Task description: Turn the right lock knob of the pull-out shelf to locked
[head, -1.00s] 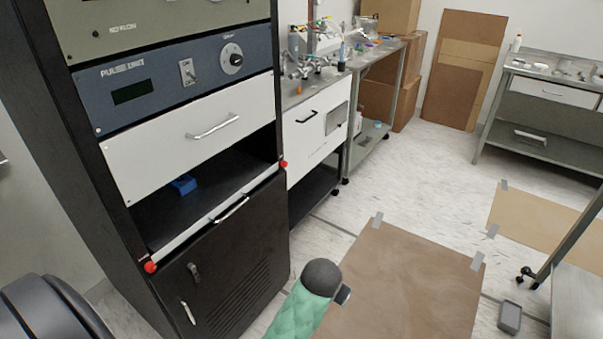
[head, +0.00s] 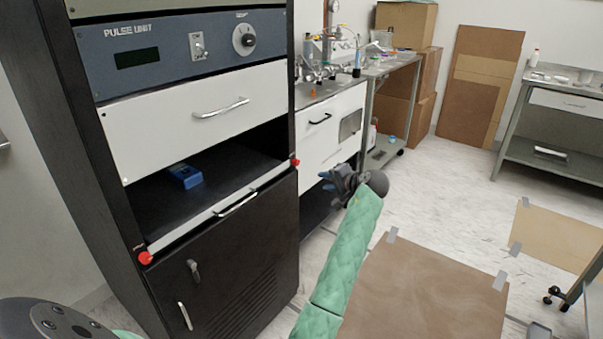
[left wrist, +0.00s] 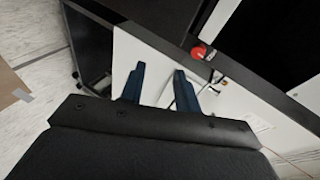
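The pull-out shelf (head: 228,206) sits in the black rack, a dark board with a white front rail and a metal handle. Its right lock knob (head: 295,162) is red and sits at the right end of the rail. A second red knob (head: 146,258) is at the left end. My left gripper (head: 330,182) is to the right of the right knob, apart from it, with nothing held. In the left wrist view its two dark blue fingers (left wrist: 160,84) are spread, and the red right knob (left wrist: 199,51) lies beyond them. The knob's lock position is too small to tell. My right gripper is not in view.
A blue box (head: 185,176) lies on the shelf. A white drawer (head: 195,118) is above, and a black cabinet door (head: 235,265) below. A white-fronted cart (head: 333,130) stands close behind my left gripper. Brown cardboard (head: 430,290) lies in front at the right.

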